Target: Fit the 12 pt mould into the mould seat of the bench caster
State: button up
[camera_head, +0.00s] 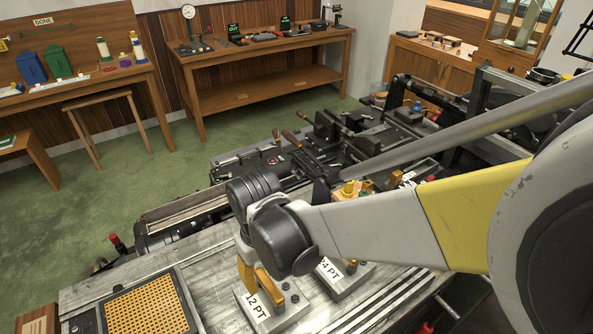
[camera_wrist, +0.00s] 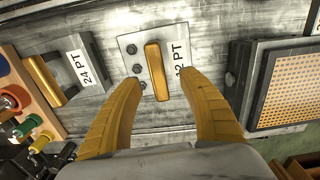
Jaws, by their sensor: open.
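The 12 pt mould (camera_head: 292,304) is a grey block labelled "12 PT", lying on the grey bench top. In the wrist view the 12 pt mould (camera_wrist: 132,48) has an upright yellow handle (camera_wrist: 156,70) and several dark bolts. My gripper (camera_wrist: 160,82) is open, its yellow fingers on either side of the handle with gaps; it holds nothing. In the head view my gripper (camera_head: 254,278) is directly above the mould and partly hides it. The bench caster (camera_head: 325,140) is dark machinery with levers beyond my arm. I cannot make out its mould seat.
The 24 pt mould (camera_head: 347,278) lies right beside the 12 pt mould; it shows left in the wrist view (camera_wrist: 62,68). A framed orange grid (camera_head: 145,308) is at left. A rack with coloured knobs (camera_wrist: 32,120) is at the wrist view's left.

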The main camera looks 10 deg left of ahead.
aim_at(269, 283)
jog(key=shift+w+d+f+b, duration=0.1)
jog(key=shift+f+b, duration=0.35)
jog(key=shift+f, duration=0.9)
jog(key=shift+w+f+b, duration=0.1)
jog(key=shift+f+b, duration=0.35)
jog(key=shift+f, duration=0.85)
jog(key=shift+f+b, duration=0.25)
jog(key=shift+b, duration=0.1)
grip_shut()
